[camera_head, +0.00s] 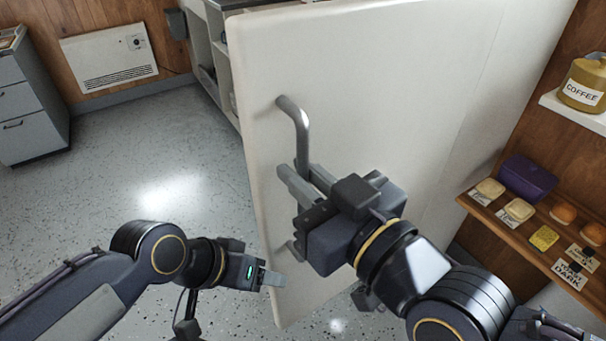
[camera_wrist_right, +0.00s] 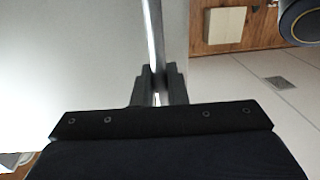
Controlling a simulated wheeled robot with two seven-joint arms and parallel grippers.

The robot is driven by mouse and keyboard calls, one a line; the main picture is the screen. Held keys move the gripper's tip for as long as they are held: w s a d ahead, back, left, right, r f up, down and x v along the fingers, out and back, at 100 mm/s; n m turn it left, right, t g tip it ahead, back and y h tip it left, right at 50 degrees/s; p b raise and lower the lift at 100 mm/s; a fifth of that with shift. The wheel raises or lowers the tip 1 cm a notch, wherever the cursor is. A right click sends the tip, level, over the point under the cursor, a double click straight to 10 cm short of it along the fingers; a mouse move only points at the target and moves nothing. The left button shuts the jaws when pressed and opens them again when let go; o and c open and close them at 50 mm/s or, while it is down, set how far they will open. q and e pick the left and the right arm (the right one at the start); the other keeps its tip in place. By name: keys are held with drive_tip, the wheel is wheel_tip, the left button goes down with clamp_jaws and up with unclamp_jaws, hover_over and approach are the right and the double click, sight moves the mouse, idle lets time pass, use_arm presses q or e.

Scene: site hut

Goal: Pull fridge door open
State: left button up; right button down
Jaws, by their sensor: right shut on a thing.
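The white fridge door (camera_head: 390,75) fills the middle of the head view and stands swung out, its free edge at the left. Its grey bar handle (camera_head: 299,128) runs upright near that edge; the lower part is partly hidden by my right gripper. My right gripper (camera_head: 303,182) is shut on the handle. In the right wrist view the handle (camera_wrist_right: 154,35) passes between the two fingers (camera_wrist_right: 160,88). My left gripper (camera_head: 272,278) is low, by the door's lower free edge, and holds nothing I can see; its finger gap is unclear.
A wooden shelf (camera_head: 540,235) with food items and a purple box (camera_head: 527,178) is at the right, below a coffee canister (camera_head: 583,85). A grey drawer cabinet (camera_head: 30,105) and wall heater (camera_head: 108,57) are at the left. The speckled floor (camera_head: 150,150) between is clear.

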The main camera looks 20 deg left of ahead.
idle(0.3)
drive_tip(key=c, duration=1.6)
unclamp_jaws()
drive_tip(key=shift+o, duration=0.2)
drive_tip(key=v, duration=0.7)
drive_tip(key=shift+s+d, duration=0.2)
drive_tip(key=shift+d, duration=0.15)
